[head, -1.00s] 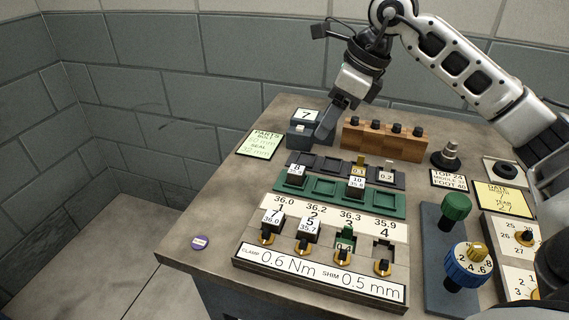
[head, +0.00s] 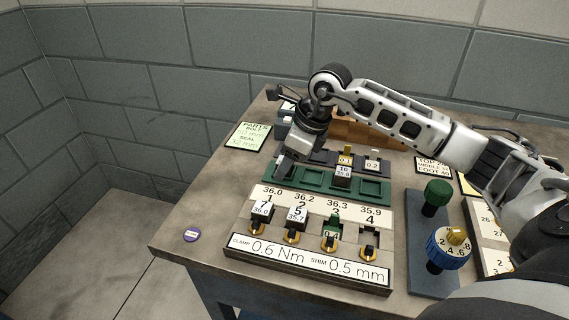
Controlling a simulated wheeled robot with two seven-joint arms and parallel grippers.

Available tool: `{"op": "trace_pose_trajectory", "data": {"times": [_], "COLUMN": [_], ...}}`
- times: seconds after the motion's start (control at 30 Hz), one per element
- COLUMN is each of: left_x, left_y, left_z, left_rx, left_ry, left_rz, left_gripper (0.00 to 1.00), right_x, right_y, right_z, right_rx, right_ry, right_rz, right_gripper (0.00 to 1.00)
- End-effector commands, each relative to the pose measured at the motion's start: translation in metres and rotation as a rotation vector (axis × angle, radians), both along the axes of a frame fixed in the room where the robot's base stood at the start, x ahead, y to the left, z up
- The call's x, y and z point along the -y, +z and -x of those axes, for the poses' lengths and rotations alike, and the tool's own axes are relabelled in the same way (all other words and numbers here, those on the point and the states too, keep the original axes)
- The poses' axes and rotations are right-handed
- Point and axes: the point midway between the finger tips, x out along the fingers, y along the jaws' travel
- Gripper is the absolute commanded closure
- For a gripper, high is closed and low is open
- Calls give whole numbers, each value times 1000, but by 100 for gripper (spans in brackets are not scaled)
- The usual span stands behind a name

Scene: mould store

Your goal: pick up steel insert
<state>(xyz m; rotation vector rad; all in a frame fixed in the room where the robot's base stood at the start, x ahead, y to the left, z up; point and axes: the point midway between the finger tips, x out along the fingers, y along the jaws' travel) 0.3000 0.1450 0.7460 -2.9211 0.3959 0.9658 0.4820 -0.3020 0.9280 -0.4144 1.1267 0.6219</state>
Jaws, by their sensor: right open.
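My right gripper (head: 284,167) is open, pointing down over the left end of the green tray (head: 372,188). It covers the spot where a small block stood, so I cannot tell whether that block is between the fingers. A dark steel insert with a white top marked 10 and 35.8 (head: 343,174) stands in the green tray, right of the gripper. Steel inserts marked 7, 36.0 (head: 262,212) and 5, 35.7 (head: 296,215) stand in the first two stations of the front block. A green piece marked 0.4 (head: 333,228) is in station 3. My left gripper is not in view.
The dark rack (head: 317,159) behind the tray holds small shim pieces marked 0.1 (head: 345,159) and 0.2 (head: 373,163). My arm partly hides the wooden block (head: 350,130). Green (head: 438,192) and blue (head: 449,248) knobs stand at the right.

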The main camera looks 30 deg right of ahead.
Motion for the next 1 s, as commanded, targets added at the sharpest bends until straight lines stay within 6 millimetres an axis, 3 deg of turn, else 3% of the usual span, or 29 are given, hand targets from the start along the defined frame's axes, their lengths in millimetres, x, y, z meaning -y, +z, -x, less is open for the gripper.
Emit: {"op": "trace_pose_trajectory", "data": {"times": [0.2,0.4,0.77,1.0], "left_x": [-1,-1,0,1], "left_y": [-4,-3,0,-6], "left_z": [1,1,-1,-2], "left_rx": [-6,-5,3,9], "left_ry": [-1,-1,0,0], "left_rz": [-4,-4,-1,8], "left_gripper": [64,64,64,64], "right_x": [0,0,0,0], "right_y": [-1,-1,4,34], "right_z": [0,0,-1,-1], "right_rx": [1,1,5,11], "right_ry": [1,1,0,1], "right_rz": [1,1,0,2], "right_gripper": [45,100,100,100]}}
